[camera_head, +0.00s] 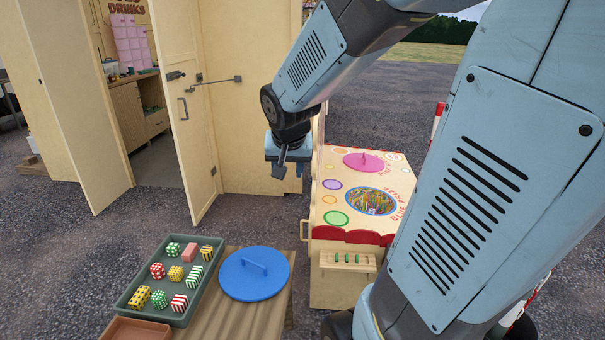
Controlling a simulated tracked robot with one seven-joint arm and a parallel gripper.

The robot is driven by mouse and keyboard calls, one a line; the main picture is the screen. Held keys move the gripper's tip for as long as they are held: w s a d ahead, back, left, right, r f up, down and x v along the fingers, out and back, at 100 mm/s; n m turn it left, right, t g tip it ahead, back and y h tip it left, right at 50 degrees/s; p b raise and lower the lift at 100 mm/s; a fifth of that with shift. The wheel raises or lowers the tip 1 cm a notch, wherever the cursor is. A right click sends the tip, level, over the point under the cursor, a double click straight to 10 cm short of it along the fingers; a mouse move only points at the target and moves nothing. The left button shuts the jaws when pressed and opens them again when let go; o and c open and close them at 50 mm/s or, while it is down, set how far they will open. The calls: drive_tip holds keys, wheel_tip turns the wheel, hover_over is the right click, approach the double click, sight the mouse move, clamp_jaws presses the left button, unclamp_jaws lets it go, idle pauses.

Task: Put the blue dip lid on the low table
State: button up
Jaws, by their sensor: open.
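The blue dip lid (247,287), a round disc with a raised bar handle, lies flat on the low table (240,318) at the lower middle. It is close beside a green tray; I cannot tell whether they touch. My gripper (289,171) hangs above and beyond the lid, pointing down beside the game counter's left edge. It is open, holds nothing visible and is well apart from the lid. The open round hole (371,202) in the counter, with blue rim lettering beside it, shows many coloured sticks.
The green tray (127,303) holds several patterned blocks. A brown tray (137,329) sits in front. The game counter (340,268) has a pink lid (364,165) on top. An open cabin door (185,110) stands behind. Bare asphalt lies left of the table.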

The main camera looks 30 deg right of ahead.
drive_tip(key=s+a+r+n+y, duration=0.1)
drive_tip(key=s+a+r+n, duration=0.1)
drive_tip(key=s, duration=0.5)
drive_tip(key=s+a+r+n+y, duration=0.1)
drive_tip(key=s+a+r+n, duration=0.1)
drive_tip(key=s, duration=0.6)
wheel_tip(320, 180, up, 3)
drive_tip(key=shift+s+f+n, duration=0.2)
drive_tip(key=shift+n, duration=0.4)
drive_tip(key=shift+s, duration=0.15)
